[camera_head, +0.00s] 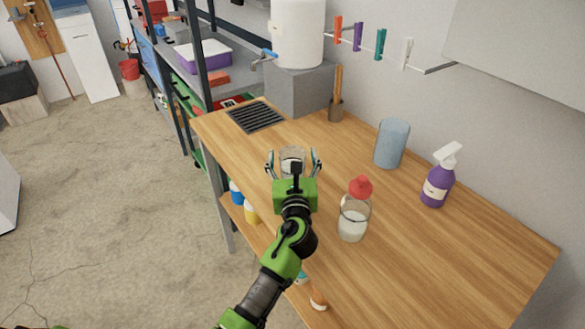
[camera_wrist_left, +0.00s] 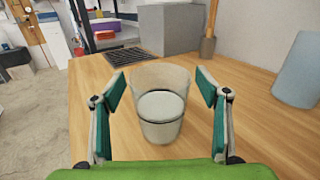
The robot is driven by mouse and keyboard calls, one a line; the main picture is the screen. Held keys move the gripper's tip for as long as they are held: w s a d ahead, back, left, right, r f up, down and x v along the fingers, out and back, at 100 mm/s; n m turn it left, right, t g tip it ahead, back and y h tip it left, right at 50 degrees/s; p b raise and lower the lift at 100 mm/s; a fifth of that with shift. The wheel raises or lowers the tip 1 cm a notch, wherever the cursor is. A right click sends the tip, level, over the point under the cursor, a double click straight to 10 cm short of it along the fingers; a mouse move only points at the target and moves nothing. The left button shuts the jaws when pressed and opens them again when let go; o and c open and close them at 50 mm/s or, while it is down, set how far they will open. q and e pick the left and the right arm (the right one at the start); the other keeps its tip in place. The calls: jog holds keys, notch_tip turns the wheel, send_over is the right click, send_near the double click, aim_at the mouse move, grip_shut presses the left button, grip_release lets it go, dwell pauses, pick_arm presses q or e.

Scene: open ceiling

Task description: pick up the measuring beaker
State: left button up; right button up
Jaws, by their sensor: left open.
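The measuring beaker (camera_head: 292,158) is a clear cup on the wooden table, standing upright. In the left wrist view the beaker (camera_wrist_left: 160,115) stands between the spread fingers, with whitish contents or a whitish base inside. My left gripper (camera_head: 294,163) is open, one finger on each side of the beaker. The left wrist view shows the open gripper (camera_wrist_left: 160,103) with a gap between each finger and the beaker. In the head view the gripper's body hides the beaker's lower part. My right gripper is not in view.
A jar with a red lid (camera_head: 353,215) stands to the right of my left wrist. A blue-grey cylinder (camera_head: 391,143) and a purple spray bottle (camera_head: 437,182) stand farther right. A dark grate (camera_head: 255,117) lies at the far left. The table's front right is clear.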

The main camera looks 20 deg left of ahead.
pick_arm(q)
jog(key=c, duration=1.3)
jog(key=shift+r, duration=0.2)
